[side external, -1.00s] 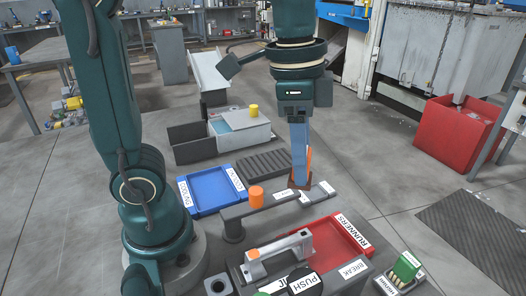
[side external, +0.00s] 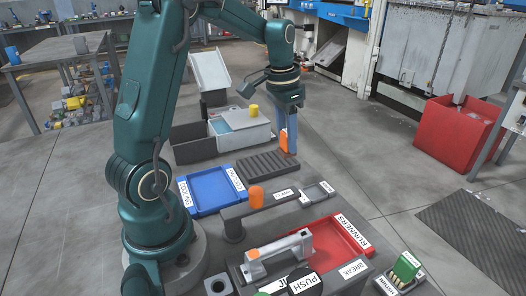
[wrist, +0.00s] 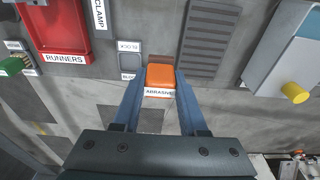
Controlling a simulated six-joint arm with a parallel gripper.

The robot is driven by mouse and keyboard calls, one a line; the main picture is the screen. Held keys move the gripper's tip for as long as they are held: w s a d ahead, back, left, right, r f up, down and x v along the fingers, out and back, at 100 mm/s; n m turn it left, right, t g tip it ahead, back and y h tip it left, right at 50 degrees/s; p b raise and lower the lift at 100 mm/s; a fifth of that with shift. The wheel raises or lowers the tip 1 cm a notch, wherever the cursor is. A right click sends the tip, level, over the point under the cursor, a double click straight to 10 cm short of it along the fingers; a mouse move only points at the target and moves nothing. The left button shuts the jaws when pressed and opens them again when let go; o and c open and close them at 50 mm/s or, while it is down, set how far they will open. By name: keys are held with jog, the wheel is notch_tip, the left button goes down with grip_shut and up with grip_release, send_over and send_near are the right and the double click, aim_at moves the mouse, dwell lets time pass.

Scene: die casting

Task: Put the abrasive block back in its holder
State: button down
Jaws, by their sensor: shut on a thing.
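The orange abrasive block (wrist: 160,78), with a white "ABRASIVE" label, is between the two blue fingers of my gripper (wrist: 157,88) in the wrist view. My gripper is shut on it. In the side view the block (side external: 284,139) is held upright beyond the ribbed dark rack. The holder (wrist: 132,58) is a small grey square tray with a "BLOCK" label, and it looks empty. In the wrist view it lies just left of and beyond the block. In the side view the holder (side external: 318,191) lies nearer the camera and to the right of the block.
The ribbed rack (side external: 268,168) and a blue tray (side external: 207,190) lie to the left. A red "RUNNERS" tray (side external: 338,240) and an orange-topped clamp (side external: 256,197) are nearer the camera. A grey box with a yellow knob (side external: 254,110) stands behind.

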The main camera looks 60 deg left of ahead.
jog(key=w+d+f, duration=0.1)
jog(key=d, duration=0.1)
jog(key=w+d+f, duration=0.3)
jog(key=d, duration=0.1)
jog(key=shift+w+f, duration=0.25)
jog(key=shift+d+f, duration=0.15)
jog(key=shift+f, duration=0.05)
jog(key=shift+w+f, duration=0.1)
jog(key=shift+f, duration=1.75)
jog(key=shift+f, duration=0.1)
jog(key=shift+c, duration=2.2)
grip_release()
